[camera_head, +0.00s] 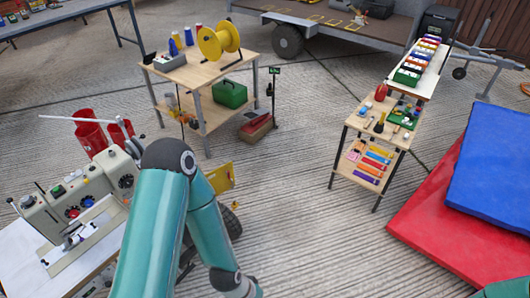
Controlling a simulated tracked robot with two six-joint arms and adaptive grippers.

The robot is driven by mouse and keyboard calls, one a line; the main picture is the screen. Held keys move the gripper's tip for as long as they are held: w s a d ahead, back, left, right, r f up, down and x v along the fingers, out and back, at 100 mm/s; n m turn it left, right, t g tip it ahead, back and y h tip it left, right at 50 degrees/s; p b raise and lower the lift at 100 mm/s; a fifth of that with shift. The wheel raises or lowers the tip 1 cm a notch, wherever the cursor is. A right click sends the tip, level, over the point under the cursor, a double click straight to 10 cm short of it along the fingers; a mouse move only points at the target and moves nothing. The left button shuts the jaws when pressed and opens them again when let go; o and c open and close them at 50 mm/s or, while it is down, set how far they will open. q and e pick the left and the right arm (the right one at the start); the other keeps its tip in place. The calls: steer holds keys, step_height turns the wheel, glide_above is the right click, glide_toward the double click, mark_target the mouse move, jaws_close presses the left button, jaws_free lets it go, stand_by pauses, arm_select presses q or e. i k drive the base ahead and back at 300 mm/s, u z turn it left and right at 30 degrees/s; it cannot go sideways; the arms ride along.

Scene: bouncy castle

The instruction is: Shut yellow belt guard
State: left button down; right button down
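A yellow panel (221,178), which looks like the belt guard, shows just right of my teal arm's elbow. The arm hides its left part, so its hinge and what it covers are not visible. I cannot tell how far it stands open. A sewing machine (88,200) with dark dials and red and blue knobs stands on a white-topped table (25,262) at the left. My teal arm crosses in front of the machine's right side. Neither gripper shows in the picture.
Red buckets (88,135) stand behind the machine. A wooden cart (205,75) holds a yellow spool (219,41) and a green box (230,94). A shelf stand (372,130) and red (440,225) and blue (495,165) mats lie right. The middle floor is clear.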

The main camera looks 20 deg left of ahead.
mark_target(218, 178)
steer(key=u, duration=0.15)
steer(key=i, duration=1.3)
steer(key=u, duration=1.05)
steer(key=i, duration=0.75)
steer(key=u, duration=0.5)
steer(key=k, duration=0.85)
steer(key=u, duration=0.2)
steer(key=i, duration=0.85)
steer(key=z, duration=0.1)
